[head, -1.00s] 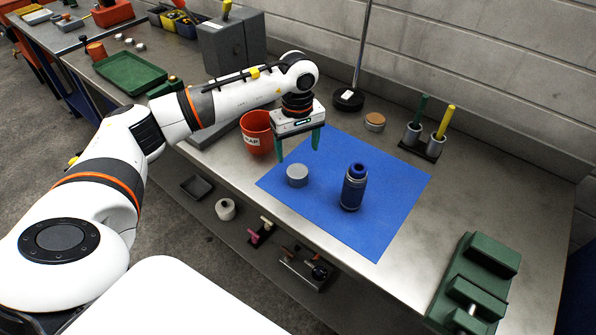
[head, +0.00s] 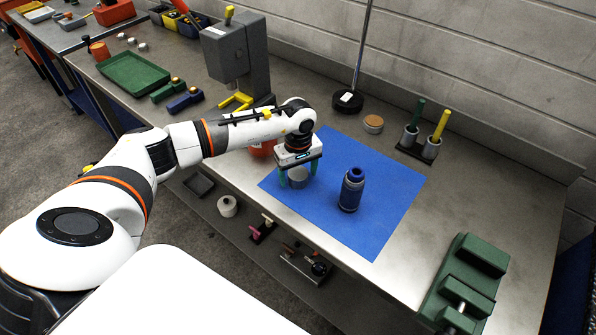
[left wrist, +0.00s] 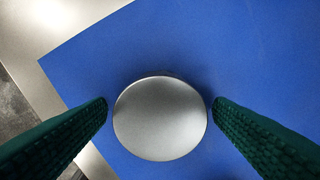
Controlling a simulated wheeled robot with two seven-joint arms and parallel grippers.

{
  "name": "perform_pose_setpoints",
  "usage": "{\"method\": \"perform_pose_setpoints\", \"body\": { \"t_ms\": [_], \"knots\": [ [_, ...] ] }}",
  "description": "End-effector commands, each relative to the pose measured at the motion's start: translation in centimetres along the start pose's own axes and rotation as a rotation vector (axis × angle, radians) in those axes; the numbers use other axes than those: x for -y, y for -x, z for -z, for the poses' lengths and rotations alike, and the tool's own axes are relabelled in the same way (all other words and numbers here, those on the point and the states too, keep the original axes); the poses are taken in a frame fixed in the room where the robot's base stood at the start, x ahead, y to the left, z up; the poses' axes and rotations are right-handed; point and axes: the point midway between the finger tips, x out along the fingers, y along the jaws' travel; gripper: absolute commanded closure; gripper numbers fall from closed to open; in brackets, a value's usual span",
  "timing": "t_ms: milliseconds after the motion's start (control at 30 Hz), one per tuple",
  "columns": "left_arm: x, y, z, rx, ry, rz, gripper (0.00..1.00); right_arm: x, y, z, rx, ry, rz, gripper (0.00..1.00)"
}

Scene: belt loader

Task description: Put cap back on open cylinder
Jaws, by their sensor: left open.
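The grey round cap (head: 298,181) sits on the blue mat (head: 372,225). It also shows in the left wrist view (left wrist: 160,118), lying between the two green fingers with a gap on each side. My left gripper (head: 297,180) is open, pointing down around the cap with its fingers on either side. The open cylinder (head: 350,192), dark blue with grey bands, stands upright on the mat to the right of the cap. Its blue top is bare. My right gripper is not in view.
An orange bin (head: 262,150) stands behind my left arm, partly hidden. A green vise (head: 466,282) is at the right front. Holders with a green and a yellow rod (head: 440,126) stand at the back. A stand base (head: 348,100) and a tan-topped disc (head: 373,123) lie behind the mat.

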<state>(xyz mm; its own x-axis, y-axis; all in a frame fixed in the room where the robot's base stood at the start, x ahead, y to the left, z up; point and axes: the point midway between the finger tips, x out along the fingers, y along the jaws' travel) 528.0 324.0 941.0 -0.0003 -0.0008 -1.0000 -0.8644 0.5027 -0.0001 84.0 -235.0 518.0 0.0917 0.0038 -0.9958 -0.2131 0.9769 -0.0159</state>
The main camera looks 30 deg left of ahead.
Motion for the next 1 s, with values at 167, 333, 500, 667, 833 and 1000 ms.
{"method": "perform_pose_setpoints", "body": {
  "t_ms": [167,333,500,667,833,1000],
  "knots": [
    [-0.01,-0.66,0.00,0.001,-0.001,0.000,0.24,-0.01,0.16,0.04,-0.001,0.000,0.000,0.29],
    [-0.01,-0.64,0.00,0.001,-0.001,0.000,0.24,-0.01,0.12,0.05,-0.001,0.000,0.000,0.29],
    [-0.01,-0.62,-0.01,0.001,-0.001,0.000,0.40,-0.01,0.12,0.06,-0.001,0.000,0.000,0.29],
    [-0.02,-0.60,-0.01,0.001,0.000,0.000,0.67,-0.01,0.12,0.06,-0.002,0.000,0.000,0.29],
    [-0.01,-0.59,-0.02,0.001,0.000,0.000,0.72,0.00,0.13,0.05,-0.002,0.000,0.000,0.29],
    [0.03,-0.05,-0.08,0.002,0.000,0.002,0.72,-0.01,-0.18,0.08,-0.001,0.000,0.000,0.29]
  ]
}}
